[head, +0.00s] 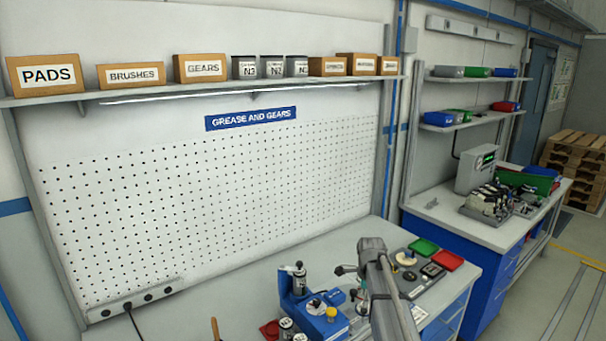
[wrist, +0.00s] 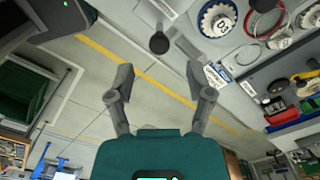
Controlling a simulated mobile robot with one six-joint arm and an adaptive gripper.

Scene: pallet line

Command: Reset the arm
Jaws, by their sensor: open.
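My gripper (wrist: 158,74) shows in the wrist view with its two fingers spread wide apart. It is open and nothing is between the fingers; behind the gap lies grey floor with a yellow line. In the head view my arm rises at the lower middle right, in front of the workbench (head: 240,290). I cannot make out the gripper's fingers in the head view.
A blue device (head: 312,312) stands on the workbench beside my arm, with green (head: 424,247) and red (head: 447,260) trays behind. Labelled boxes, such as the PADS box (head: 46,75), line the shelf above. The wrist view shows gear wheels (wrist: 217,18) at the upper right.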

